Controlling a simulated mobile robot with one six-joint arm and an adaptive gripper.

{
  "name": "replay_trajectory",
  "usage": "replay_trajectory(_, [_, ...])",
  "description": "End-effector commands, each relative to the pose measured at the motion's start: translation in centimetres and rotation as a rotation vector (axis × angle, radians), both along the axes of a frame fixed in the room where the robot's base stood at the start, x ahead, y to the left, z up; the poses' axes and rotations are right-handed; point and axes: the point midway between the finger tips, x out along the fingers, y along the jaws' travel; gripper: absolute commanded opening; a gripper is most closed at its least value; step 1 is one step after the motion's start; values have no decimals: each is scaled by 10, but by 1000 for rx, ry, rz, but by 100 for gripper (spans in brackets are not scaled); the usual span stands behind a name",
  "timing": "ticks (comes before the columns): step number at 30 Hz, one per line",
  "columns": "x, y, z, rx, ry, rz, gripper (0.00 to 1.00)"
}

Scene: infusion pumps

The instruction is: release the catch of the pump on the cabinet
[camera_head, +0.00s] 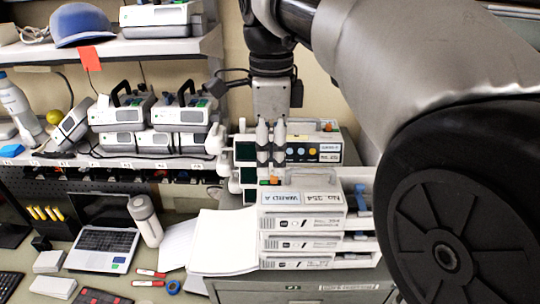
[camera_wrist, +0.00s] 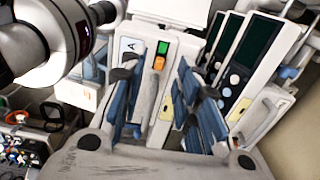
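A stack of white pumps stands on the grey cabinet (camera_head: 300,290); the top pump (camera_head: 300,212) carries the labels "WARD A" and "No. 354". A small orange part (camera_head: 273,180), perhaps the catch, shows at its rear left, just below my gripper (camera_head: 271,157). The wrist view shows an orange part (camera_wrist: 159,62) with a green one (camera_wrist: 162,47) above it on a white pump body, between and beyond the fingers. My gripper (camera_wrist: 160,85) is open and empty there, its blue-padded fingers apart. Whether a finger touches the pump cannot be told.
More pumps (camera_head: 310,150) with dark screens stand close behind the stack. Shelves at left hold several pumps (camera_head: 118,112). A blue lever-like part (camera_head: 361,197) is right of the stack.

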Motion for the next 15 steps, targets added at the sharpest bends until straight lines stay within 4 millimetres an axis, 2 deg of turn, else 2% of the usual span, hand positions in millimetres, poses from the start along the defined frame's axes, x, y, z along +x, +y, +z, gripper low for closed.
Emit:
replay_trajectory(1, [-1,0,-10,0,1,0,30])
replay_trajectory(6, [0,0,-30,0,0,0,30])
replay_trajectory(15, [0,0,-39,1,-2,0,30])
